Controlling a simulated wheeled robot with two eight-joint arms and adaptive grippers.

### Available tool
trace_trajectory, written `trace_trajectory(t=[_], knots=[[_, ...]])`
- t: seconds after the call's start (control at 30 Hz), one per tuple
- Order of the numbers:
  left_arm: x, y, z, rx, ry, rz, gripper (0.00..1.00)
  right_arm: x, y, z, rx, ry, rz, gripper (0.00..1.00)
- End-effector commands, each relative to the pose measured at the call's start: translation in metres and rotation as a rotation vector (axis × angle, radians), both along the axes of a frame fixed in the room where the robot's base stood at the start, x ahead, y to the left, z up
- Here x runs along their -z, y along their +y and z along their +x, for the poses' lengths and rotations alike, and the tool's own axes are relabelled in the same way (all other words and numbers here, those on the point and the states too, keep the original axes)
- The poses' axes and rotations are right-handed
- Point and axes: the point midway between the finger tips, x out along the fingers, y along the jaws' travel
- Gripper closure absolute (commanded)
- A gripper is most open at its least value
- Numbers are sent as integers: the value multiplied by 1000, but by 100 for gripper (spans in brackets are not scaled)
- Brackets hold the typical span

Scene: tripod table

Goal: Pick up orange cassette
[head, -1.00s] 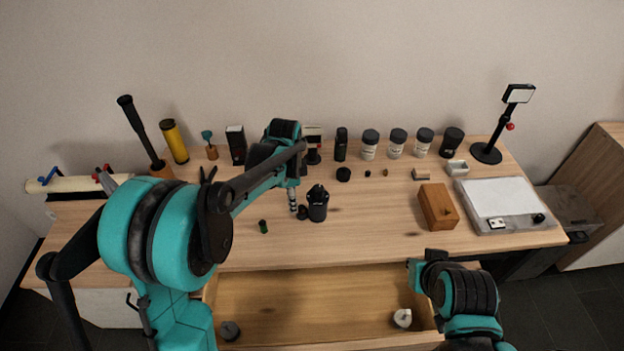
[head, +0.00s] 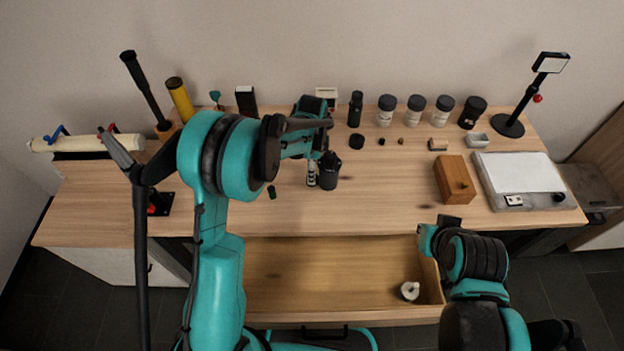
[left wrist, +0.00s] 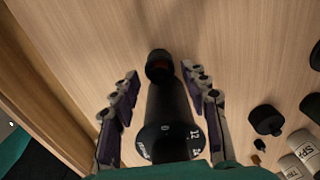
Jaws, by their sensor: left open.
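No clearly orange cassette shows in the head view. My left gripper (left wrist: 160,92) is open and points down at the table. A tall black container (left wrist: 168,130) with white print on its top stands between the fingers, near the camera; it also shows in the head view (head: 330,175). In the head view my left gripper (head: 312,172) is beside this container, partly hidden by the arm.
A small dark green cylinder (head: 272,192) lies left of the container. An open drawer (head: 330,270) at the front holds a white piece (head: 410,290). A wooden box (head: 454,180) and labelled jars (head: 415,110) stand to the right and back.

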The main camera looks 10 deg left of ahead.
Motion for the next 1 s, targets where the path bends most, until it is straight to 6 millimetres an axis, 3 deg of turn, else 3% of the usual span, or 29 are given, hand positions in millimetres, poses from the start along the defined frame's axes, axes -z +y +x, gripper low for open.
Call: trace_trajectory(t=[0.1, 0.27, 0.3, 0.73, 1.0], knots=[[-1, 0, 0, 0, 0, 0, 54, -1, 0, 0, 0, 0, 0, 100], [-1, 0, 0, 0, 0, 0, 94, -1, 0, 0, 0, 0, 0, 100], [-1, 0, 0, -1, 0, 0, 96, -1, 0, 0, 0, 0, 0, 100], [-7, 0, 0, -1, 0, 0, 99, -3, 0, 0, 0, 0, 0, 100], [-46, 0, 0, -1, 0, 0, 99, -17, 0, 0, 0, 0, 0, 100]])
